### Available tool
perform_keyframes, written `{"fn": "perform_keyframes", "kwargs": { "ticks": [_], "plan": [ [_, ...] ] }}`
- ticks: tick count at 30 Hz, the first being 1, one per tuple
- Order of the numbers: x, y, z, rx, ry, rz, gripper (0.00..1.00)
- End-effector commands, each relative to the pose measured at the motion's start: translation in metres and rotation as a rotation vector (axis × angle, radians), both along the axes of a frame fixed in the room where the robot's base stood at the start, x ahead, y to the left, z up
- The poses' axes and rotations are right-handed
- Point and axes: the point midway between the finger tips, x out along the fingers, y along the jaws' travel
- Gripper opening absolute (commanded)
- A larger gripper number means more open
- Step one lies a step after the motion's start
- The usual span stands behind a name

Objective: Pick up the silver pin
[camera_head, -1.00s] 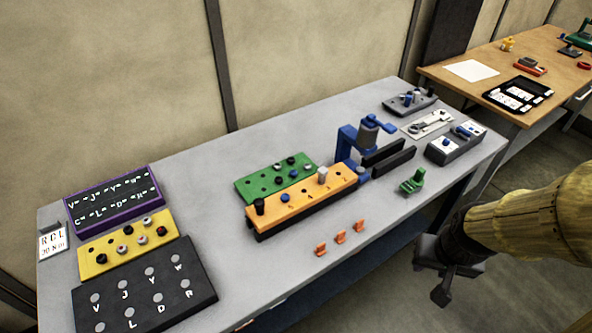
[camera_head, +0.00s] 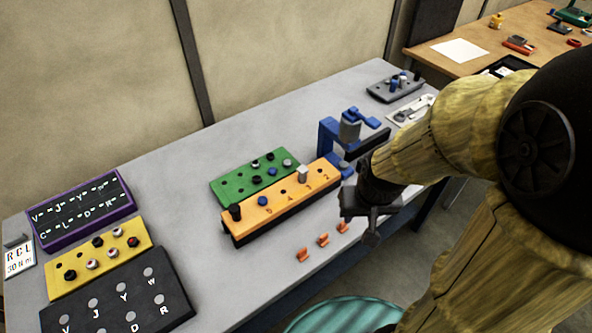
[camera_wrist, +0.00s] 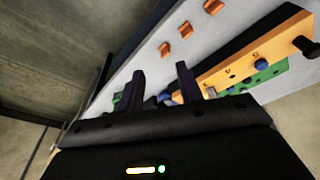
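Several pins look silver or grey, and I cannot tell which one is the silver pin. A light grey square-topped one (camera_head: 303,173) stands upright in the orange block (camera_head: 275,212). A round grey-topped one (camera_head: 287,163) sits in the green block (camera_head: 228,190). Another grey one (camera_head: 403,79) stands in the grey block (camera_head: 380,95) at the back. My gripper (camera_head: 370,228) is in the air by the table's front edge, right of the orange block. In the wrist view its fingers (camera_wrist: 161,76) are apart with nothing held between them.
A blue clamp stand (camera_head: 328,140) rises behind the orange block's right end. Orange clips (camera_head: 323,240) stand near the front edge. A yellow block (camera_head: 75,287) with pins, a dark lettered board (camera_head: 120,300) and a purple-framed board (camera_head: 82,208) are at left. My arm hides the table's right end.

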Motion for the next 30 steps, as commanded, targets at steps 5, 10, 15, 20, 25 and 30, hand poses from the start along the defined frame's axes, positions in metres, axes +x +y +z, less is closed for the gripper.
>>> {"fn": "perform_keyframes", "kwargs": {
  "ticks": [5, 10, 15, 20, 25, 30],
  "plan": [
    [0.0, 0.0, 0.0, 0.0, 0.0, 0.0, 0.4],
    [0.011, 0.003, 0.009, 0.009, 0.008, -0.03, 0.49],
    [0.053, 0.019, 0.035, 0.043, 0.05, -0.162, 0.49],
    [0.109, 0.043, 0.062, 0.078, 0.112, -0.378, 0.49],
    [0.161, 0.076, 0.082, 0.095, 0.175, -0.613, 0.49],
    [0.192, 0.101, 0.089, 0.096, 0.211, -0.784, 0.49]
  ]
}}
